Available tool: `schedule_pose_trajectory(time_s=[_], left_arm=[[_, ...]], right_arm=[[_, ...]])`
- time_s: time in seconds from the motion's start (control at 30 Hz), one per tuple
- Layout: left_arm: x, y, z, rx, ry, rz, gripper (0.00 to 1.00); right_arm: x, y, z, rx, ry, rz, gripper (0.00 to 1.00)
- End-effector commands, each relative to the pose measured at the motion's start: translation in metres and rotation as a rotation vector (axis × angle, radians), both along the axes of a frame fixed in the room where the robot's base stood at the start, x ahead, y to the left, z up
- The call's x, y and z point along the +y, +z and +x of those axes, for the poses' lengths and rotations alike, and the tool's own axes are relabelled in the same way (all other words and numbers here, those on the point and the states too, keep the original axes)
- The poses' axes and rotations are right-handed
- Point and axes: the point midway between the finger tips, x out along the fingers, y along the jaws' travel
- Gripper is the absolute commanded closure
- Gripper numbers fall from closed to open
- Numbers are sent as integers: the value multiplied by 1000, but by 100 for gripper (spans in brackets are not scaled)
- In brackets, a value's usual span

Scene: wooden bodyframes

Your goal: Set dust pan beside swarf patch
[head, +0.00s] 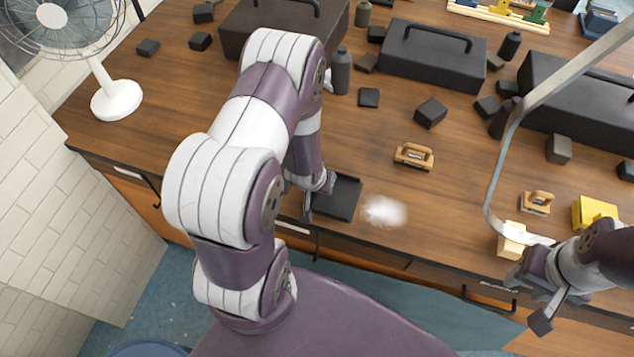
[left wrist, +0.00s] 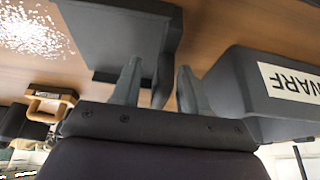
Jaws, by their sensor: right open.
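The black dust pan (head: 338,197) lies flat on the bench near its front edge. The white swarf patch (head: 384,211) is just to its right, with a small gap between them. In the left wrist view, the dust pan (left wrist: 115,35) is at the top and the swarf patch (left wrist: 32,30) is at top left. My left gripper (head: 316,196) is low at the pan's left side. Its fingers (left wrist: 158,82) are apart, with a dark pan wall between them and wood visible beside one finger. My right gripper (head: 535,295) is open and empty at the bench's front right edge.
A dark bin labelled SWARF (left wrist: 245,85) stands close beside my left gripper; my arm hides it in the head view. A wooden-handled tool (head: 414,157) lies behind the patch. A pale curved bar (head: 500,150) and a cream block (head: 512,240) are near my right gripper.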

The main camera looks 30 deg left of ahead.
Motion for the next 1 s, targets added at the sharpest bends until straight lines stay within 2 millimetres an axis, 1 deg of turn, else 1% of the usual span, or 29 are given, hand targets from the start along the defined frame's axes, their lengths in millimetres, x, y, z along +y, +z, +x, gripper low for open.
schedule_pose_trajectory(time_s=[0.1,0.17,0.27,0.5,0.6,0.73,0.77,0.87,0.9,1.0], left_arm=[[0,3,-1,0,0,0,56],[-1,10,-2,-2,0,0,56],[-2,27,-9,-5,0,1,56],[-7,82,-31,-6,-1,2,56],[-9,99,-39,-4,-1,1,56],[-13,113,-43,5,-8,0,56],[-16,119,-44,16,-18,-1,56],[-37,144,-46,88,-88,-6,56],[-47,154,-50,125,-122,-10,56],[-71,176,-62,207,-197,-20,56]], right_arm=[[0,0,0,0,0,0,57],[0,0,0,0,0,0,57],[0,-2,0,0,0,0,57],[0,-3,0,0,0,0,57],[0,-2,0,0,0,0,57],[0,-1,0,0,0,0,57],[0,-1,0,0,0,0,57],[0,-1,0,0,0,0,57],[0,-1,0,0,0,0,57],[0,-2,0,0,0,0,57]])
